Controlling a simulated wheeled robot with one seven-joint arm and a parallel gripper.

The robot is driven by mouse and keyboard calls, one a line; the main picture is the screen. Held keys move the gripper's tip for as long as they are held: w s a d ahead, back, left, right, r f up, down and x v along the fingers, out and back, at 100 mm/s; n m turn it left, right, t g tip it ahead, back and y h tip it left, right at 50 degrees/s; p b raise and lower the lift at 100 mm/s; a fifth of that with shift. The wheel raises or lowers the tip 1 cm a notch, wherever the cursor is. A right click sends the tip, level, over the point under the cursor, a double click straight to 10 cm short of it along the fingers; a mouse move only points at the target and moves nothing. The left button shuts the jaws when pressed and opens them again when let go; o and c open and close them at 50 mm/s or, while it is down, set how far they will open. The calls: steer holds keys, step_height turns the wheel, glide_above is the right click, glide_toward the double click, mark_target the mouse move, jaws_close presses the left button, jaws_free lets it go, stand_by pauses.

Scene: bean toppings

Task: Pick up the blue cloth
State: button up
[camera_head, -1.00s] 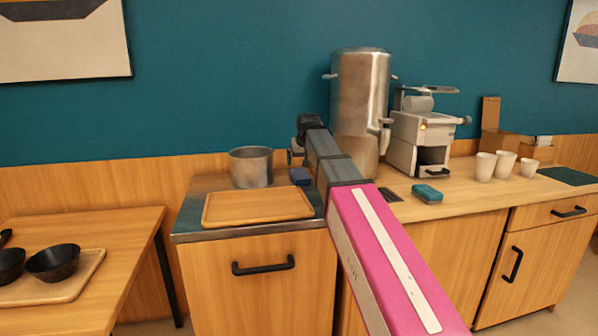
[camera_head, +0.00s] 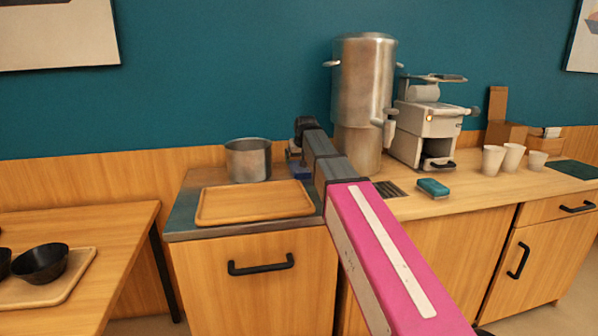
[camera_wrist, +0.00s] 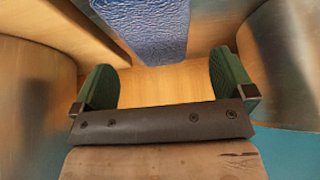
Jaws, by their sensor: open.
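The blue cloth (camera_head: 301,171) lies on the counter between the steel pot and the tall urn, partly hidden by my gripper in the head view. In the wrist view the blue cloth (camera_wrist: 148,28) is a textured blue block at the top, just beyond my fingertips and roughly in line with the gap. My gripper (camera_wrist: 165,78) is open, with its two green-padded fingers wide apart and nothing between them. In the head view my gripper (camera_head: 295,155) is small and dark, right at the cloth; whether it touches it I cannot tell.
The steel pot (camera_head: 248,160) stands left of my gripper and the tall metal urn (camera_head: 362,85) right of it, leaving a narrow gap. A wooden tray (camera_head: 255,203) lies in front. A teal sponge-like block (camera_head: 433,187) and a machine (camera_head: 425,130) are further right.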

steer(key=x, duration=0.4)
steer(key=shift+w+f, duration=0.15)
steer(key=shift+f, duration=0.05)
steer(key=c, duration=0.9)
steer(key=shift+c, duration=0.2)
steer(key=shift+r, duration=0.1)
step_height(320, 180, up, 10)
steer(key=shift+o, duration=0.5)
